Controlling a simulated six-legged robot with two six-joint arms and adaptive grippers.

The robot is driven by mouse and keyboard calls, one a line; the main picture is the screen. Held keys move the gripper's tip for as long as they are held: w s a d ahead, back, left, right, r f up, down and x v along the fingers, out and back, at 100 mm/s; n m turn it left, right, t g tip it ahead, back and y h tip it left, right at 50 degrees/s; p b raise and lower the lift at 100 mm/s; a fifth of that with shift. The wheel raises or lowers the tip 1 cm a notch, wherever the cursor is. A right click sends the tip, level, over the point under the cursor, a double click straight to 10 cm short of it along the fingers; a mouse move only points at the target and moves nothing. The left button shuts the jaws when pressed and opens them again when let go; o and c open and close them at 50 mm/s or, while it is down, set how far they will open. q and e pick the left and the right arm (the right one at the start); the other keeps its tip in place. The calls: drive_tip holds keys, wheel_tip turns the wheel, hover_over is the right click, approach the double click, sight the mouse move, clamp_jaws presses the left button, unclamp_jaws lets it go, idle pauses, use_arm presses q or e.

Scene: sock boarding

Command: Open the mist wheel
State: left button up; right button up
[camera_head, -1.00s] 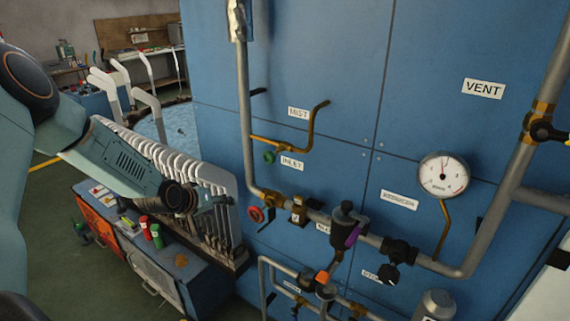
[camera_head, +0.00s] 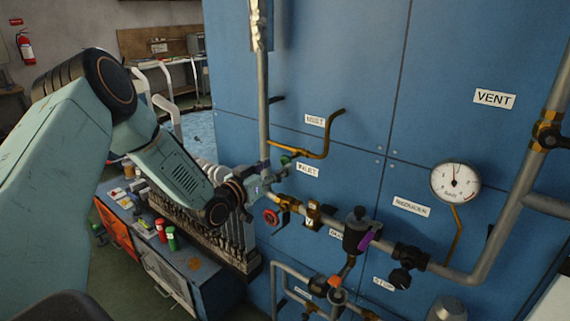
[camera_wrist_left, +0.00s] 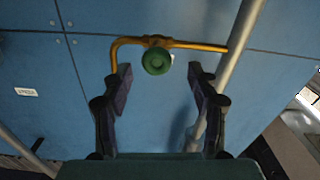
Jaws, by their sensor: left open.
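The mist wheel is a small green handwheel on a thin brass pipe. In the left wrist view the green wheel (camera_wrist_left: 156,61) sits ahead of and between the two spread fingers of my left gripper (camera_wrist_left: 158,85), and I see no contact. In the head view the green wheel (camera_head: 286,160) is partly covered by my left gripper (camera_head: 277,172), which reaches it from the left. The brass mist pipe (camera_head: 327,141) bends up beside the MIST label (camera_head: 315,120). My left gripper is open and empty. My right gripper is not in view.
A red handwheel (camera_head: 271,217) is just below my left gripper. A grey vertical pipe (camera_head: 263,100) runs close by. A gauge (camera_head: 455,182) and a black valve (camera_head: 358,232) are to the right. Bottles and a bench stand at lower left.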

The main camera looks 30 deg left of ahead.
sight(284, 163)
use_arm(q)
drive_tip(key=w, duration=0.3)
drive_tip(key=shift+w+d, duration=0.3)
drive_tip(key=shift+d, duration=0.1)
drive_tip(key=shift+w+a, duration=0.1)
drive_tip(key=shift+w, duration=0.35)
drive_tip(key=shift+c, duration=0.5)
drive_tip(key=shift+c, duration=1.3)
drive_tip(key=c, duration=0.8)
